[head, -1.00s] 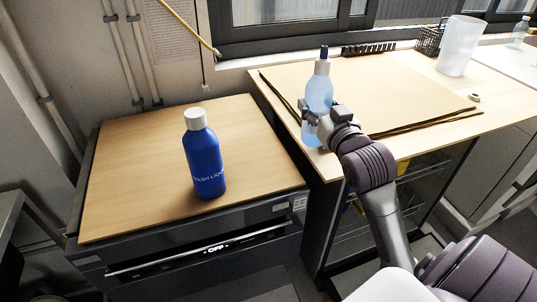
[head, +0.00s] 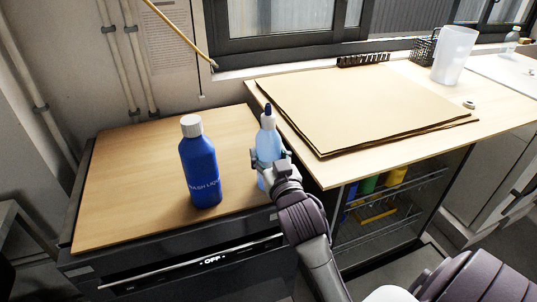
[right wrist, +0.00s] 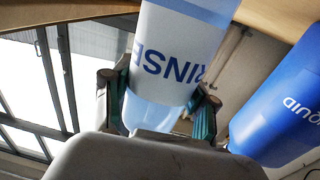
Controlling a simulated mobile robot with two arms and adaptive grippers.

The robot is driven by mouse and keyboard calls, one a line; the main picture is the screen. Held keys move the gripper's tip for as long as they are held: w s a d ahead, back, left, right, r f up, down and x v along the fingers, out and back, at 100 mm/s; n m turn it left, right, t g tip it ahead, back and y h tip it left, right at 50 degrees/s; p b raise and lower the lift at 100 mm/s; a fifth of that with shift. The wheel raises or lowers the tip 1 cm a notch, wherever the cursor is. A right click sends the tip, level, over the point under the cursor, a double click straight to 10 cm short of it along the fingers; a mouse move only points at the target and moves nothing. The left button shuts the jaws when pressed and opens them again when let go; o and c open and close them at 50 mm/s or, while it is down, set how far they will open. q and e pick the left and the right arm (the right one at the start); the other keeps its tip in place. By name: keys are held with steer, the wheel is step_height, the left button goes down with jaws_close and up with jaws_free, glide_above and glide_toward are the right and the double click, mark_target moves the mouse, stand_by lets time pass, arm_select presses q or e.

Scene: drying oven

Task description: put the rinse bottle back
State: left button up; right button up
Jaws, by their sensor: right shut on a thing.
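The rinse bottle (head: 267,142), pale blue with a dark blue tip, is upright at the right edge of the oven's wooden top (head: 130,185). My right gripper (head: 270,163) is shut around its body. In the right wrist view the gripper's fingers (right wrist: 160,105) flank the bottle (right wrist: 178,65), whose label reads "RINSE". I cannot tell whether its base touches the top, as my gripper hides it. The blue wash liquid bottle (head: 200,168) with a white cap stands just left of it, apart; it also shows in the right wrist view (right wrist: 285,105). My left gripper is not in view.
The oven front with an "OFF" display (head: 212,260) is below the top. To the right is a bench with a stack of brown sheets (head: 360,100), a clear beaker (head: 455,55) and a black basket (head: 425,47). The left part of the oven top is free.

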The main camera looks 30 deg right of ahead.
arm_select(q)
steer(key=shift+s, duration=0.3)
arm_select(e)
steer(key=shift+r, duration=0.1)
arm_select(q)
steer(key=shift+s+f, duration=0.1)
arm_select(e)
steer(key=o, duration=1.5)
steer(key=shift+c, duration=0.2)
arm_select(q)
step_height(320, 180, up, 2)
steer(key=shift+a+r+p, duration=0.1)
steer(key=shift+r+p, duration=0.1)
steer(key=shift+p, duration=0.9)
arm_select(e)
steer(key=v, duration=1.2)
